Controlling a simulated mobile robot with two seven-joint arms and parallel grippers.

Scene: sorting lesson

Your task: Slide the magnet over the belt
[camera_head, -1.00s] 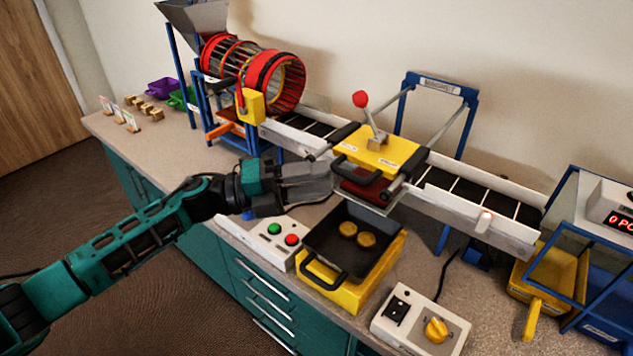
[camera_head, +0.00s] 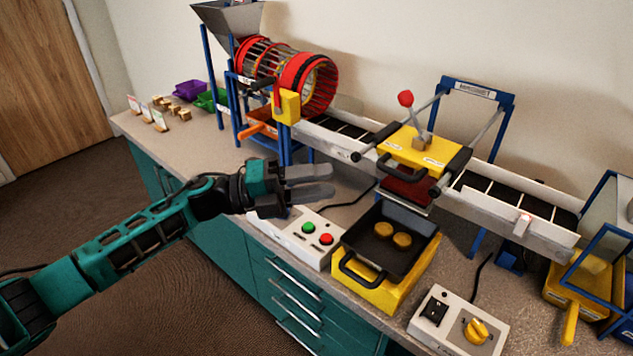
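The magnet (camera_head: 425,148) is a yellow block with a red-knobbed lever on top and a black handle at its front. It sits at the near end of two rails on a blue frame (camera_head: 478,92), with a dark red plate (camera_head: 406,188) under it. The plate hangs above the back of the black tray (camera_head: 376,256), on the near side of the belt (camera_head: 489,197). My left gripper (camera_head: 332,182) is left of the magnet and apart from it. Its two grey fingers are spread with nothing between them. My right gripper is not in view.
A control box (camera_head: 295,236) with green and red buttons lies below my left gripper. The black tray holds two gold discs and rests on a yellow stand (camera_head: 378,291). A box with a yellow knob (camera_head: 476,331) stands at the front right. A red drum (camera_head: 316,88) stands behind.

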